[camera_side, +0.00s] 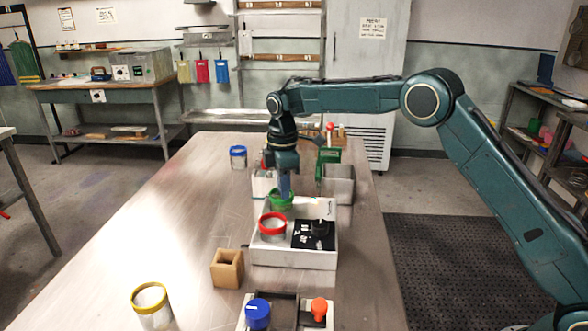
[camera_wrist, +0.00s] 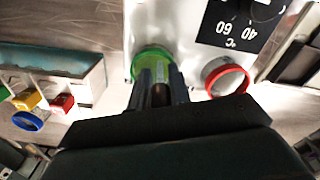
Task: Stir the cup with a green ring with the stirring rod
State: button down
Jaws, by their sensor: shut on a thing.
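The cup with a green ring (camera_side: 280,203) stands at the far left of a white hot plate, and its green rim also shows in the wrist view (camera_wrist: 143,54). My gripper (camera_side: 284,194) points down right over this cup. In the wrist view my gripper (camera_wrist: 157,78) is shut on a thin brownish piece (camera_wrist: 159,96), which looks like the stirring rod. The rod's lower end is hidden by the fingers and the cup, so I cannot tell how deep it reaches. The cup's inside is mostly hidden too.
A cup with a red ring (camera_side: 272,229) stands close by on the white hot plate (camera_side: 290,257), beside its black dial panel. A hollow wooden block (camera_side: 227,269), a yellow-ringed cup (camera_side: 152,305) and a blue-ringed cup (camera_side: 238,158) stand around.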

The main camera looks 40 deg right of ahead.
jog(key=shift+d+f, duration=0.15)
jog(key=shift+f, duration=0.05)
jog(key=shift+w+d, duration=0.45)
jog(key=shift+d, duration=0.05)
jog(key=shift+w+a, duration=0.2)
jog(key=shift+w, duration=0.4)
jog(key=shift+a, duration=0.1)
jog(key=shift+w+a, duration=0.2)
jog(key=shift+a, duration=0.5)
jog(key=shift+s+a, duration=0.5)
